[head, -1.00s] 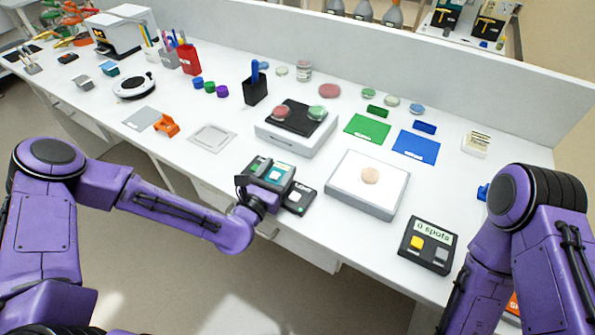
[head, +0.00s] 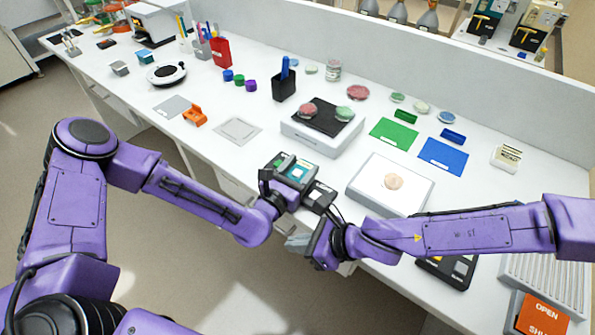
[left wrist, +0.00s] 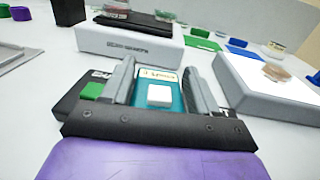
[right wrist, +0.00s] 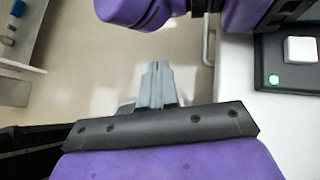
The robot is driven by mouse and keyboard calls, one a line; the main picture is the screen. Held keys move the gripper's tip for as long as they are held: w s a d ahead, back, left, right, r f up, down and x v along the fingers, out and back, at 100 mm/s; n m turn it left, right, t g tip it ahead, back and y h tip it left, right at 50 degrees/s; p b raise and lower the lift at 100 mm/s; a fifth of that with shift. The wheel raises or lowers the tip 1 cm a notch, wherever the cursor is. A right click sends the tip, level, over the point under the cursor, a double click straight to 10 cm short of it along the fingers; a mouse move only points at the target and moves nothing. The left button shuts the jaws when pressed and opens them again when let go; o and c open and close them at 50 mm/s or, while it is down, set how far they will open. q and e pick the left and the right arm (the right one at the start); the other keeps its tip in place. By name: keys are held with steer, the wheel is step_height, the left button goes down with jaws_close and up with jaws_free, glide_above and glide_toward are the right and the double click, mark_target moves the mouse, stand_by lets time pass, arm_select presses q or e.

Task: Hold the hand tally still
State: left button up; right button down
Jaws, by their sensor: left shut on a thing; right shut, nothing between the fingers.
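The hand tally is a teal device with a white button and a pale label strip. In the left wrist view the hand tally (left wrist: 156,87) sits between the two fingers of my left gripper (left wrist: 158,80), which is shut on it. In the head view the tally (head: 299,172) is partly hidden by my left gripper (head: 288,180), near the bench's front edge. My right gripper (head: 298,243) is shut and empty, just off the front edge and below the left one. In the right wrist view its fingers (right wrist: 157,85) are together over the floor.
A black box (right wrist: 268,48) with a white button and lit green lamp is beside the tally. A white-topped box (head: 365,188) stands to the right. A black counter box (head: 452,272) is partly hidden by my right arm. A grey box with a black top (head: 299,134) stands behind.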

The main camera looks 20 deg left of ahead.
steer(key=w+a+r+t+y, duration=0.2)
steer(key=w+a+r, duration=0.2)
steer(key=w+r, duration=0.5)
step_height(320, 180, up, 7)
steer(key=n+t+h, duration=0.3)
steer(key=h, duration=0.2)
glide_above(299, 175)
steer(key=shift+f, duration=0.15)
steer(key=shift+f, duration=4.45)
steer(key=shift+f, duration=0.1)
steer(key=shift+f, duration=0.3)
